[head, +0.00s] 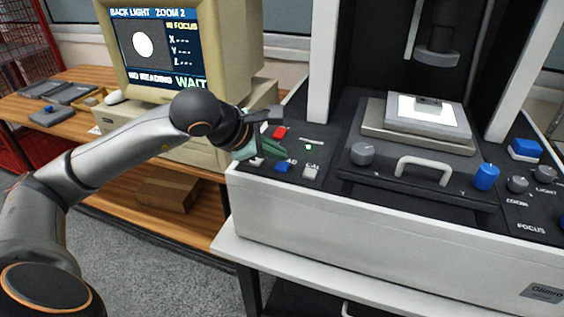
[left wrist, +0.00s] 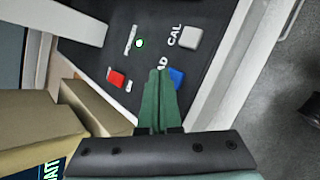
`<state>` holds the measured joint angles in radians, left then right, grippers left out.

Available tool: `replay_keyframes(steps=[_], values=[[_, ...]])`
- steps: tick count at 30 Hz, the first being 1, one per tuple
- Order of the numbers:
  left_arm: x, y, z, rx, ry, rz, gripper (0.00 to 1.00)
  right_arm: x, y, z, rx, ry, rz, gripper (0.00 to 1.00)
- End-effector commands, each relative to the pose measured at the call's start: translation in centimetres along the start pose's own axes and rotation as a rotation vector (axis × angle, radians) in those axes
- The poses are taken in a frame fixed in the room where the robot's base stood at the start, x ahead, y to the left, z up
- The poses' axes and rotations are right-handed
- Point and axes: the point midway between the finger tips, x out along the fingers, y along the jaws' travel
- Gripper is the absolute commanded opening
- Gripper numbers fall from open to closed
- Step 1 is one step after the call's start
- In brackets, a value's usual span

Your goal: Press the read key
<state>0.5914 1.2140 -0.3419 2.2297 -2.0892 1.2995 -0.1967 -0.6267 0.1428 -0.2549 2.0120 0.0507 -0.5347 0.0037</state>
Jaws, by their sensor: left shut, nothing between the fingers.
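The blue key (head: 283,167), with a label ending in "AD" beside it, sits on the black panel at the machine's front left corner. It also shows in the left wrist view (left wrist: 177,79), partly hidden behind my green fingers. My left gripper (head: 282,151) is shut and empty, with its green fingertips over the panel close to the blue key. In the left wrist view the fingertips (left wrist: 158,74) lie just left of the blue key and cover part of its label. I cannot tell whether they touch anything. My right gripper is not in view.
A red key (head: 281,132), a grey-white CAL key (head: 311,173) and a lit green lamp (head: 308,147) are close by. The monitor (head: 160,45) shows "IN FOCUS", "NO READING" and "WAIT". A plate stage (head: 420,138) with a handle (head: 424,164) stands right.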

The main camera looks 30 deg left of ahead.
Motion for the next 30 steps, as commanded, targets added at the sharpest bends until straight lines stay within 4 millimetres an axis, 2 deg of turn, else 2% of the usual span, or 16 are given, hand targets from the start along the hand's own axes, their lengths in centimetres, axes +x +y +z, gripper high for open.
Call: replay_keyframes(steps=[11, 25, 30], values=[[-0.2, 0.2, 0.2, 0.0, -0.001, 0.001, 0.0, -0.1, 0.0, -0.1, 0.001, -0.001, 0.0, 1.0], [-3.3, 2.5, 2.5, 0.0, -0.002, 0.003, 0.0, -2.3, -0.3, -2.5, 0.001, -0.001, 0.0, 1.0], [-3.7, 2.7, 2.7, 0.0, -0.001, 0.001, 0.0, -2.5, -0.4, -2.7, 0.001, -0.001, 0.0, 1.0]])
